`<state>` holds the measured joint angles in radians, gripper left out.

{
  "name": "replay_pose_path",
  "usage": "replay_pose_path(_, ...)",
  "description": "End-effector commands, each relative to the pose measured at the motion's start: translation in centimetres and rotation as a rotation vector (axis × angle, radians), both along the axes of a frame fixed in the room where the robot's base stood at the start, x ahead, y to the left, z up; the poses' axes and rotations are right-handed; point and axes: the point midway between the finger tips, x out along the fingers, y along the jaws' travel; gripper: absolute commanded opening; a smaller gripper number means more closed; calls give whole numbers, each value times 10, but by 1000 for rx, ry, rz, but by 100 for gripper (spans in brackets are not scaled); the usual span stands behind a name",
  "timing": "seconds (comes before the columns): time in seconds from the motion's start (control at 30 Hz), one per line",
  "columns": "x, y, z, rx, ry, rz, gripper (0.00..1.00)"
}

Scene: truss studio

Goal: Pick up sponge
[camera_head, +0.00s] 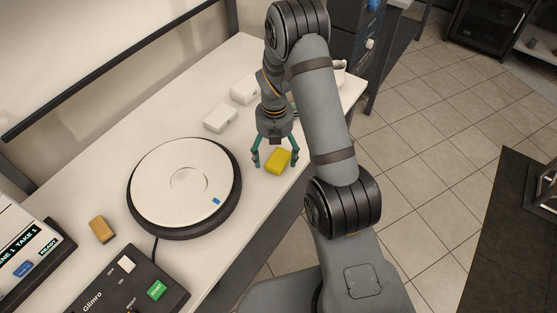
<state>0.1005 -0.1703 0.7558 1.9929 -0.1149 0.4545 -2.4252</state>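A yellow sponge-like block (278,161) lies on the white table near its front edge, just right of the round turntable. My gripper (273,165) points down over it. Its two green fingers are spread apart, one on the left of the block and one on the right. I see a gap between the left finger and the block; whether the right finger touches it I cannot tell. A second, tan-orange block (101,229) lies on the table left of the turntable; I cannot tell which of the two is the sponge.
A round white turntable (165,165) with a black rim fills the table's middle. White boxes (221,118) (244,90) stand behind my gripper. A black control box (128,285) with a green button and a display unit (30,250) are at lower left. Tiled floor lies right.

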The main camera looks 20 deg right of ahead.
Motion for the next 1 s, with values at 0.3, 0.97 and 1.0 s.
replay_pose_path(0.3, 0, 0, 0, 0, 0, 1, 64)
replay_pose_path(0.97, 1, 0, 6, -1, -2, 1, 46)
replay_pose_path(1.0, 1, 0, 9, 0, -3, 1, 46)
